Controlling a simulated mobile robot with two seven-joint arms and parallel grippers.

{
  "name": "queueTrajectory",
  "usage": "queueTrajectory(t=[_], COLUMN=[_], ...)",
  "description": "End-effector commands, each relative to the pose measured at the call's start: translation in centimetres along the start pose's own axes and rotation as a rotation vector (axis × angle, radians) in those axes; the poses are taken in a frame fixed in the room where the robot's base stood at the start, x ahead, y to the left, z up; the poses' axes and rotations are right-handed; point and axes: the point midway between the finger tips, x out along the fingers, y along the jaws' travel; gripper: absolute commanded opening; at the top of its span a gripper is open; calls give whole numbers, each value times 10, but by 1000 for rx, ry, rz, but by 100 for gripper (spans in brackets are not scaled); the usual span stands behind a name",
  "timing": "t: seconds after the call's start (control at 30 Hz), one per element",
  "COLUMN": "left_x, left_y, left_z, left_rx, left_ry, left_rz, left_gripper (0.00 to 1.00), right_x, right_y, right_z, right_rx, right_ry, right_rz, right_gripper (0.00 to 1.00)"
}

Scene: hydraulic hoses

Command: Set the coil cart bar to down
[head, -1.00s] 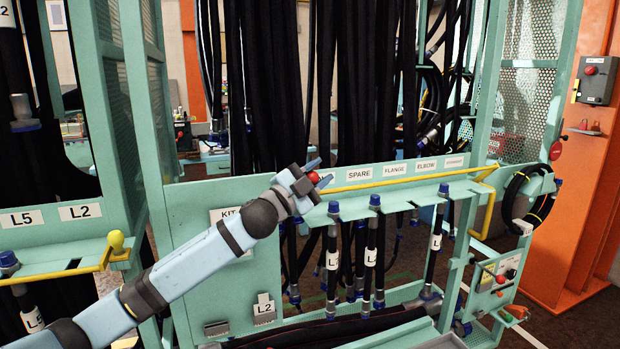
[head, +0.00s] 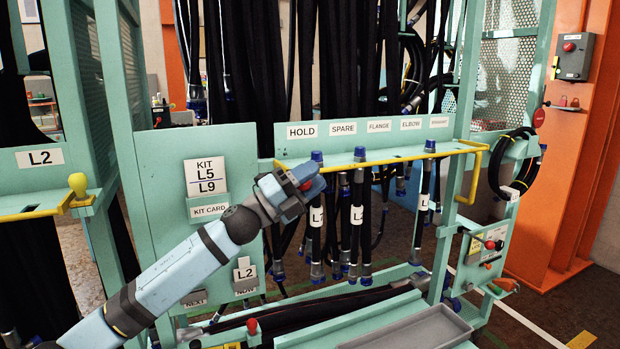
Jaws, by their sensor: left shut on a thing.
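The yellow bar (head: 400,155) runs across the front of the green hose cart (head: 150,165), level with the blue hose caps. Its right end bends down beside the cart's post. My left gripper (head: 303,182) is at the bar's left end, shut on a red knob (head: 306,185) that mostly hides behind the fingers. The bar's left end is partly hidden by the gripper. My right gripper is out of view.
Several hoses with blue caps (head: 317,157) hang from the shelf just behind the bar. A grey tray (head: 410,330) sits low in front. A coiled black hose (head: 505,165) hangs at right, near an orange post (head: 570,160). Another cart's yellow knob (head: 78,183) is at left.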

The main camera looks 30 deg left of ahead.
Motion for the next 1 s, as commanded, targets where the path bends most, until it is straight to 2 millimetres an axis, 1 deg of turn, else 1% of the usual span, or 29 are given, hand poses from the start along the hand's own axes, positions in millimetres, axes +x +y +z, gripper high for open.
queueTrajectory(t=[0.03,0.1,0.67,0.7,0.77,0.8,1.0], left_x=[-3,-4,-6,-6,-5,-5,-5], left_y=[5,6,10,10,10,10,9], left_z=[-1,-2,-4,-4,-4,-4,-3], left_rx=[13,29,52,52,52,52,52], left_ry=[6,14,30,30,29,29,28], left_rz=[-1,-3,-2,-2,-2,-2,-4], left_gripper=[0,0,0,40,54,59,59], right_x=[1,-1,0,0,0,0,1], right_y=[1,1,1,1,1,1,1], right_z=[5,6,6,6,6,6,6], right_rx=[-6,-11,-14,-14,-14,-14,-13], right_ry=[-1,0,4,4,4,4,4], right_rz=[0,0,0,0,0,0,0], right_gripper=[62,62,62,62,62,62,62])
